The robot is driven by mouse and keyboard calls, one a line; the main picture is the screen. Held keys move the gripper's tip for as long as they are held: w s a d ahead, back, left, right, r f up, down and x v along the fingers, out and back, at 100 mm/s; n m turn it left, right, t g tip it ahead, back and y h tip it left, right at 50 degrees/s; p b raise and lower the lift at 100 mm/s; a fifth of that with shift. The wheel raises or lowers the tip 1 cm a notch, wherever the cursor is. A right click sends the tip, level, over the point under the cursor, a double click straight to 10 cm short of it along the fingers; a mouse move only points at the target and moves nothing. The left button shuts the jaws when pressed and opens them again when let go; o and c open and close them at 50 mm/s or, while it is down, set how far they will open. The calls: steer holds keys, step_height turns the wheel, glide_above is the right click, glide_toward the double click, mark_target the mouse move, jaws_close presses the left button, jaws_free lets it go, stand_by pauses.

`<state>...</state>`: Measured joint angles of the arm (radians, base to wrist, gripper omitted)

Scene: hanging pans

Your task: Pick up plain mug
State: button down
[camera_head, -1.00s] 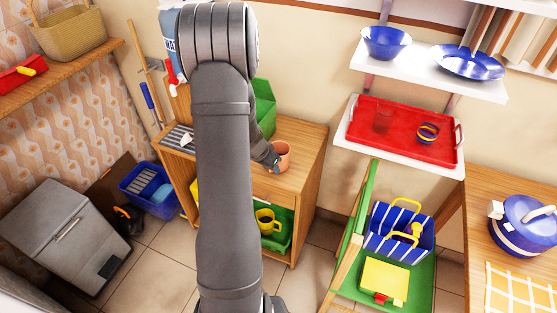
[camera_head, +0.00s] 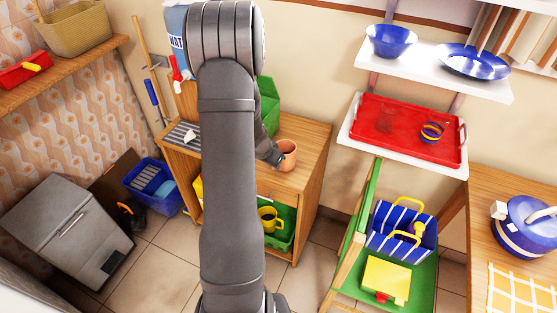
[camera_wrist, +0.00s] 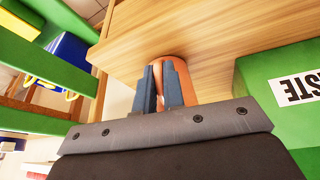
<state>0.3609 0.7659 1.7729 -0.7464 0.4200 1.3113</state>
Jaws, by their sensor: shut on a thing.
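A plain terracotta-coloured mug (camera_head: 289,154) is at the right part of the top of the wooden cabinet (camera_head: 308,150). My gripper (camera_head: 275,157) reaches it from the left, partly hidden behind my arm. In the wrist view, the two dark blue fingers of my gripper (camera_wrist: 161,84) are shut on the mug (camera_wrist: 184,72), with part of its side between them. The fingers hide much of it, including any handle. I cannot tell whether its base touches the cabinet top.
A green box (camera_head: 269,106) with lettering stands close to the mug, at the right in the wrist view (camera_wrist: 285,125). A yellow mug (camera_head: 269,218) sits on a lower shelf. A green stand (camera_head: 361,210) and a red tray (camera_head: 385,137) are to the right.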

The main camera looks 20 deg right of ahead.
steer(key=shift+s, duration=0.1)
steer(key=shift+r, duration=1.95)
steer(key=s+d+r, duration=0.6)
steer(key=s+r, duration=0.1)
steer(key=s, duration=0.2)
steer(key=w+d+r+n+y, duration=0.1)
steer(key=w+r+n, duration=0.2)
steer(key=w, duration=0.5)
steer(key=w+d+r+n+t+y, duration=0.1)
steer(key=w+d+r+n, duration=0.1)
steer(key=w+r, duration=0.4)
steer(key=w+d+r+n+t+y, duration=0.1)
steer(key=w+r+n, duration=0.3)
steer(key=w, duration=0.6)
steer(key=shift+d+r, duration=0.5)
steer(key=shift+d, duration=0.25)
steer(key=shift+w, duration=0.1)
